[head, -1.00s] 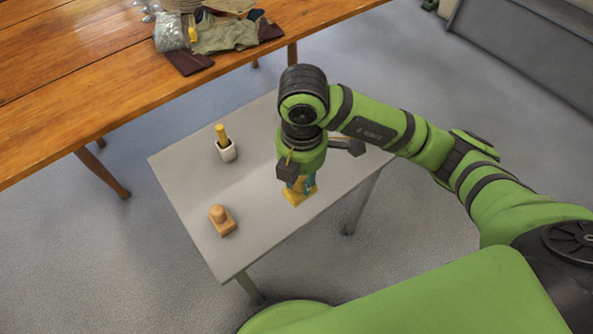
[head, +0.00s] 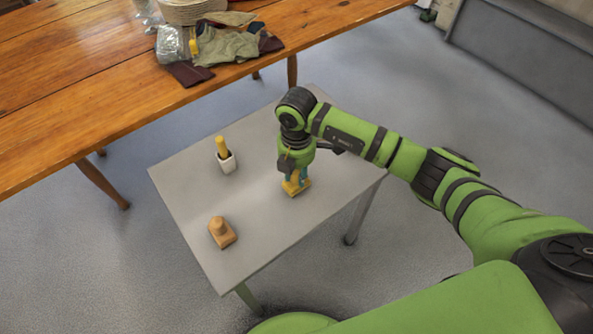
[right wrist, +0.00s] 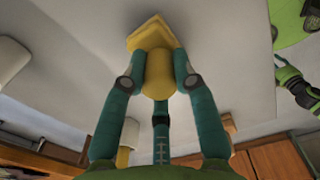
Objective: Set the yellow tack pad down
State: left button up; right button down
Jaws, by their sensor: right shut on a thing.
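The yellow tack pad (head: 296,188) is a flat yellow block with a rounded knob on top. It is at the right part of the small grey table (head: 185,190), level or nearly so. Its underside seems to touch the tabletop, but I cannot tell for sure. My right gripper (head: 295,177) is above it, with teal fingers shut on its knob. In the right wrist view the fingers of the right gripper (right wrist: 159,72) press the knob from both sides, and the pad's base (right wrist: 150,32) shows beyond. A green and dark part, perhaps my left gripper (right wrist: 296,85), shows at the right edge there.
A tan wooden block with a knob (head: 222,233) lies at the front left. Bare tabletop lies between these things.

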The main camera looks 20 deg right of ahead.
aim_at(297, 171)
jog(key=shift+f, duration=0.15)
jog(key=c, duration=1)
grip_release()
notch_tip(297, 171, up, 12)
jog(key=shift+r+b, duration=0.2)
jog(key=shift+b, duration=0.2)
